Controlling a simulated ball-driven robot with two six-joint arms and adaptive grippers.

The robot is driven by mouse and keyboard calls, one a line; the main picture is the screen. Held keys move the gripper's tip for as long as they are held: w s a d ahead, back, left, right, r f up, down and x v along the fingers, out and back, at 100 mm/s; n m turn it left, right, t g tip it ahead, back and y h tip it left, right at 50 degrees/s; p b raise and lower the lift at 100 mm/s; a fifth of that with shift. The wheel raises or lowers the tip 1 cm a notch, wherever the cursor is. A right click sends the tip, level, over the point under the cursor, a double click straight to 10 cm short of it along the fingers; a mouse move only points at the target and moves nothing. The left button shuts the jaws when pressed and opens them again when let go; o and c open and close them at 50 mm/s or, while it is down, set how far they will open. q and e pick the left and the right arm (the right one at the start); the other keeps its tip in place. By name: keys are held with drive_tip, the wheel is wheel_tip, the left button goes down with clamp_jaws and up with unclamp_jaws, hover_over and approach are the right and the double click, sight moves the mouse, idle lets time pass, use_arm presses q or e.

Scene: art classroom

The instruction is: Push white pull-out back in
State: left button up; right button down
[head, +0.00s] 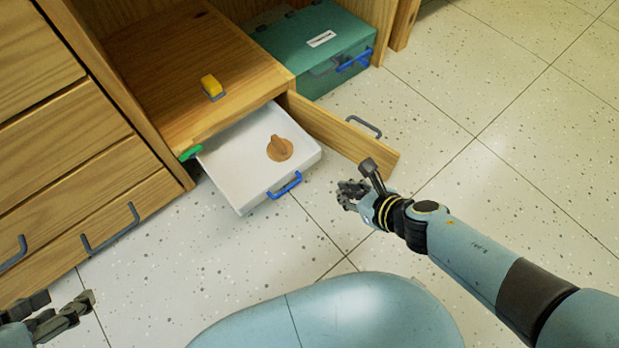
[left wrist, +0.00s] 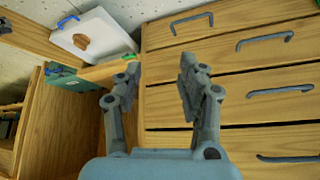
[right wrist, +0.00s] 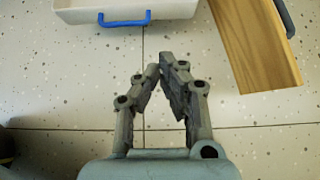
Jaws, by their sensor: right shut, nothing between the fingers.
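The white pull-out (head: 233,172) sticks out of the low wooden cabinet in the head view, with a blue handle (head: 284,185) on its front. A brown wooden knob-like piece (head: 280,149) lies on it. The pull-out also shows in the left wrist view (left wrist: 100,32) and, in part, at the top of the right wrist view (right wrist: 75,12). My right gripper (head: 350,193) is shut and empty, in front of the pull-out and to its right, apart from it. My left gripper (head: 75,306) is open and empty at the lower left, in front of the drawers.
An open wooden door (head: 345,136) with a grey handle stands just right of the pull-out. A yellow object (head: 211,86) sits on the wooden top. A green box (head: 315,42) stands behind the door. Drawers (head: 75,200) are at the left. The speckled floor in front is clear.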

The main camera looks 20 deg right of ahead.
use_arm(q)
wheel_tip(320, 180, down, 5)
drive_tip(key=s+t+b, duration=0.2)
drive_tip(key=t+b, duration=0.2)
drive_tip(key=t, duration=0.1)
use_arm(e)
approach(303, 169)
wheel_tip(303, 169, down, 2)
drive_tip(key=s, duration=0.2)
use_arm(q)
drive_tip(key=w+d+r+t+b, duration=0.1)
drive_tip(key=w+r+t, duration=0.2)
drive_tip(key=w+r, duration=0.2)
drive_tip(key=shift+w+d+r+m+t+h+b, duration=0.15)
drive_tip(key=shift+w+r+m+t+h+b, duration=0.25)
drive_tip(key=shift+r, duration=0.1)
use_arm(e)
drive_tip(key=shift+w+a+f, duration=0.2)
drive_tip(key=shift+w+f, duration=0.05)
drive_tip(key=shift+w, duration=0.7)
drive_tip(key=shift+w+a+f, duration=0.25)
drive_tip(key=shift+w, duration=0.65)
drive_tip(key=shift+w+a+f, duration=0.2)
drive_tip(key=shift+w+f, duration=0.05)
drive_tip(key=shift+w, duration=0.7)
